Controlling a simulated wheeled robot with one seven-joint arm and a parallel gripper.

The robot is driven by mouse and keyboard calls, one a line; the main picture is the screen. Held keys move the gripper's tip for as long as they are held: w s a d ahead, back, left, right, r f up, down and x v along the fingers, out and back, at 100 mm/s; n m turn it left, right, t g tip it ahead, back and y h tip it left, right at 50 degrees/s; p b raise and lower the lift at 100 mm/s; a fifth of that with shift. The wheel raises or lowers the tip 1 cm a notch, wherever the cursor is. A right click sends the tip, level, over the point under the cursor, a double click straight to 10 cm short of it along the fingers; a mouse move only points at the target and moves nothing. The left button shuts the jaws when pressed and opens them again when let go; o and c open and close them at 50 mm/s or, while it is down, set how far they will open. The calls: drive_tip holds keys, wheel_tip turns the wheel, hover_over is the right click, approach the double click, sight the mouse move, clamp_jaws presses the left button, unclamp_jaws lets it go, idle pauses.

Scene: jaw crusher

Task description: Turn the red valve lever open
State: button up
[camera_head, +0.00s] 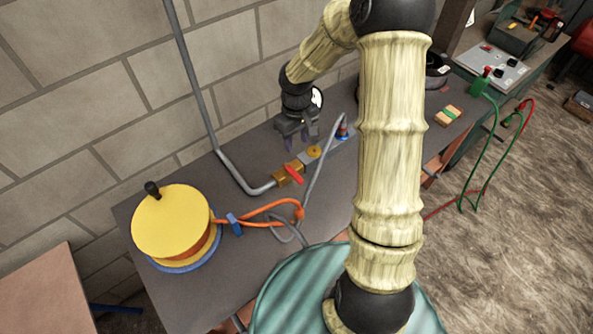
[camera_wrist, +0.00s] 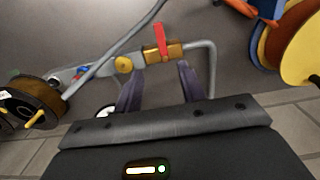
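The red valve lever (camera_head: 293,174) sits on a brass valve body (camera_head: 281,180) in a grey pipe on the dark bench. In the wrist view the red lever (camera_wrist: 160,39) stands across the pipe line, on the brass body (camera_wrist: 163,52). My gripper (camera_head: 298,145) is above the bench, behind the valve toward the wall, and touches nothing that I can see. In the wrist view its two fingers (camera_wrist: 158,76) are apart with nothing between them, and the valve shows beyond the tips.
A yellow reel (camera_head: 170,222) with orange cable stands at the bench's left end. A yellow round knob (camera_head: 314,152) is beside the valve. A grey hose (camera_head: 322,180) loops over the bench near the valve. The grey pipe (camera_head: 205,110) runs up the block wall.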

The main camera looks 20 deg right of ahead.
sight(296, 175)
wheel_tip(296, 175, down, 16)
drive_tip(key=shift+p, duration=0.9)
clamp_jaws()
